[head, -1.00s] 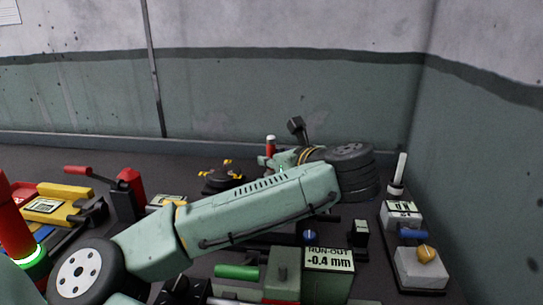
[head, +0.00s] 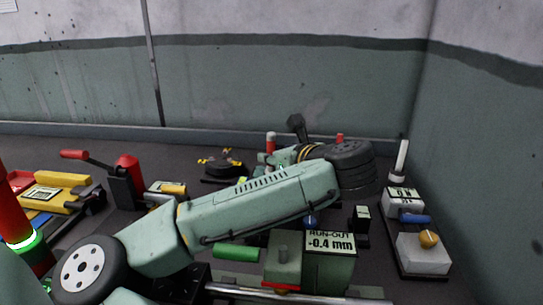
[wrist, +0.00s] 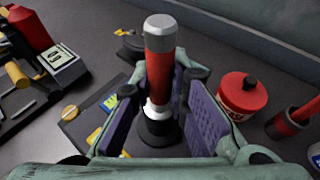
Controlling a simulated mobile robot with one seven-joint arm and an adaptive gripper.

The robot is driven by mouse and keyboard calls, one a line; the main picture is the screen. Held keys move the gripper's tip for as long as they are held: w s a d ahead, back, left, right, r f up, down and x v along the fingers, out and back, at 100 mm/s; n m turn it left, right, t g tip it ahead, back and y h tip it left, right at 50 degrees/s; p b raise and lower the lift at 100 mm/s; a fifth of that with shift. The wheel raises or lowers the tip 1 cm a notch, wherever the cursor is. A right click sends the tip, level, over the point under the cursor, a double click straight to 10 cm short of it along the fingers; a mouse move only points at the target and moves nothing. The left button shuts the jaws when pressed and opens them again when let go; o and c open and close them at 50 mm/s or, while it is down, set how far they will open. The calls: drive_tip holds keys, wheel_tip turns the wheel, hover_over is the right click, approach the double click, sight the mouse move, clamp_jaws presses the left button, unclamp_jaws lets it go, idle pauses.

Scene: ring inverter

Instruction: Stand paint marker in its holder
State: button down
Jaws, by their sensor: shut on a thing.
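In the wrist view the paint marker (wrist: 160,72) is a red cylinder with a silver upper end, standing close to upright between the purple pads of my gripper (wrist: 180,112). My gripper is shut on it. Below the red body are a white collar and a round black base (wrist: 158,132), which may be the holder. I cannot tell whether the marker is seated in it or just above. In the head view my arm hides most of this area. A red post with a pale top (head: 270,139), likely the marker, shows beyond my wrist.
A red pot with a black knob (wrist: 242,94) stands close right of my gripper, with a red tube (wrist: 291,121) beyond. A red-handled clamp (head: 128,172) is at left. A run-out gauge (head: 330,243) is in front. Walls bound the back and right.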

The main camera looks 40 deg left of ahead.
drive_tip(key=shift+f, duration=0.1)
drive_tip(key=c, duration=1.5)
unclamp_jaws()
drive_tip(key=shift+d, duration=0.1)
drive_tip(key=v, duration=0.7)
drive_tip(key=shift+d, duration=0.15)
drive_tip(key=shift+s, duration=0.1)
